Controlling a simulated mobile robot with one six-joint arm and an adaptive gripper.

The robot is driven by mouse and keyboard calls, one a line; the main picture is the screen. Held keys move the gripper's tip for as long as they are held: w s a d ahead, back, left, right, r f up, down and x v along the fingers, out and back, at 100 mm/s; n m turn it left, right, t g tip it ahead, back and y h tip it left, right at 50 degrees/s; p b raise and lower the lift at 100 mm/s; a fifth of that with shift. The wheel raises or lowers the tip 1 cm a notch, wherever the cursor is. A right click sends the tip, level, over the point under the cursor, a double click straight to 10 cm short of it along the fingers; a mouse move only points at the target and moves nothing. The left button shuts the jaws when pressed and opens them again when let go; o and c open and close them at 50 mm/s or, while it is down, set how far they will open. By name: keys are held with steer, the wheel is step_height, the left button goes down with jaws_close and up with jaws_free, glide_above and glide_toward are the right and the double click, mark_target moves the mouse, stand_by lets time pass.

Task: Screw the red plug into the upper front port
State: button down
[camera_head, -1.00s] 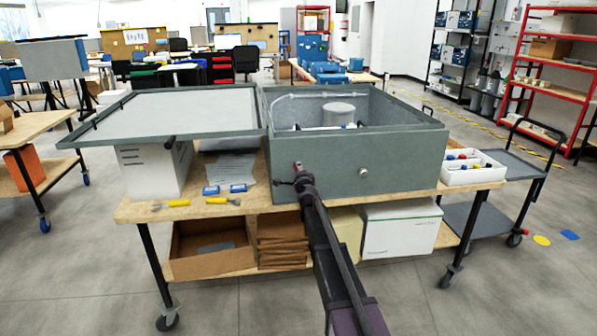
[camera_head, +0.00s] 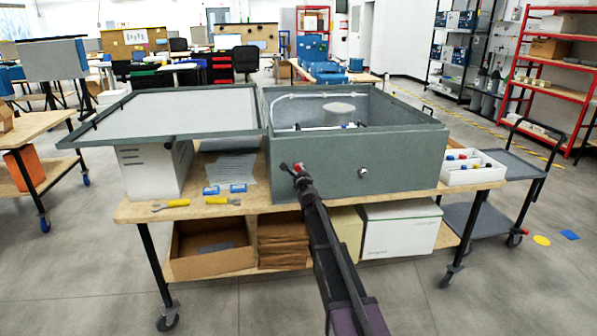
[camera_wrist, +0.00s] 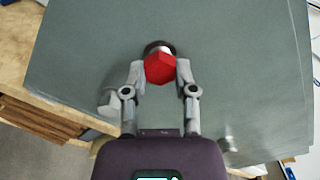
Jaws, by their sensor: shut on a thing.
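The red plug (camera_wrist: 160,68) has a faceted head and sits between the two fingertips of my gripper (camera_wrist: 160,76), which is shut on it. Behind the plug, a dark round ring (camera_wrist: 155,46) with a pale part shows on the grey front wall. I cannot tell how deep the plug sits in it. In the head view, the red plug (camera_head: 298,167) and my gripper (camera_head: 303,180) are at the left part of the front of the grey analyser housing (camera_head: 330,180). A silvery fitting (camera_head: 362,172) stands out farther right on that front.
A white tray (camera_head: 474,181) with red, blue and yellow parts stands at the table's right. Yellow-handled tools (camera_head: 222,201) and small blue boxes (camera_head: 238,188) lie left of the arm. The flat grey lid (camera_head: 180,110) extends left of the housing.

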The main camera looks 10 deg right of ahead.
steer(key=m, duration=0.4)
steer(key=shift+m, duration=0.4)
steer(key=m, duration=0.7)
steer(key=shift+w, duration=0.1)
steer(key=m, duration=0.4)
steer(key=c, duration=0.5)
jaws_free()
steer(key=shift+c, duration=0.2)
